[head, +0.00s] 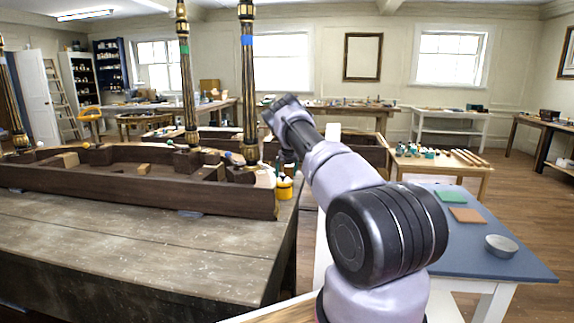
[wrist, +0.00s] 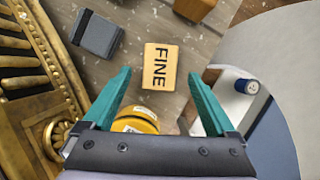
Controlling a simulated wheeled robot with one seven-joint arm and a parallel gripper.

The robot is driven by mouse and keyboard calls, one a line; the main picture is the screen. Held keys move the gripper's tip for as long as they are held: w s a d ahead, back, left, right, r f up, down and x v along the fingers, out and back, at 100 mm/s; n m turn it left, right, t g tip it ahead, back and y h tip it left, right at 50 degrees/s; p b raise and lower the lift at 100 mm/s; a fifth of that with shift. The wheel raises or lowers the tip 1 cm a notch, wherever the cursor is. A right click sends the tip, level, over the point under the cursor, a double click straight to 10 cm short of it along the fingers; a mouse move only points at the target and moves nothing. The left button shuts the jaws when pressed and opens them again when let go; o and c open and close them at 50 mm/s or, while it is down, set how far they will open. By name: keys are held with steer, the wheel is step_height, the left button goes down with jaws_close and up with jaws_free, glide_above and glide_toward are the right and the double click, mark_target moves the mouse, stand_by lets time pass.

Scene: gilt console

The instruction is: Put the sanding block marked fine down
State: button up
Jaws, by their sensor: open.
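The sanding block marked FINE (wrist: 160,67) is a pale wooden-yellow block with black lettering, in the upper middle of the wrist view. It appears to rest on the worn wooden tabletop (head: 120,245). My gripper (wrist: 158,74) is open, its teal fingers on either side of the block in the picture. Gaps show between both fingers and the block, and nothing is held. In the head view my arm reaches over the right end of the table, and I cannot make out the block or fingertips there.
A yellow container (wrist: 135,121) stands close below the block. A grey block with a dark band (wrist: 97,35) and a wooden block (wrist: 195,8) lie nearby. A gilt carved piece (wrist: 40,75) fills the left side. A blue side table (head: 470,250) stands right.

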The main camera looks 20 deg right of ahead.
steer(key=s+a+r+n+y, duration=0.1)
steer(key=s+a+r+n, duration=0.25)
steer(key=s+r, duration=0.55)
steer(key=s+a+r+n+t+y, duration=0.15)
steer(key=s+r+n, duration=0.25)
steer(key=r, duration=0.9)
steer(key=s+a+r+n, duration=0.4)
steer(key=s+r, duration=0.3)
steer(key=r, duration=0.3)
steer(key=s+a+r+n+y, duration=0.1)
steer(key=s+a+r+n, duration=0.3)
steer(key=s, duration=0.4)
steer(key=s+a+r+n, duration=0.4)
steer(key=s+n, duration=0.1)
steer(key=s, duration=0.3)
steer(key=s+a+f+n, duration=0.1)
steer(key=s+n, duration=0.3)
steer(key=s, duration=0.4)
steer(key=s+a+f+n+t, duration=0.1)
steer(key=s+a+n, duration=0.3)
steer(key=s, duration=0.3)
steer(key=s+a+f+n, duration=0.1)
steer(key=s+a+n, duration=0.2)
steer(key=s+n, duration=0.3)
steer(key=s, duration=0.2)
steer(key=shift+s+f, duration=0.2)
steer(key=shift+s, duration=0.1)
steer(key=shift+h, duration=0.25)
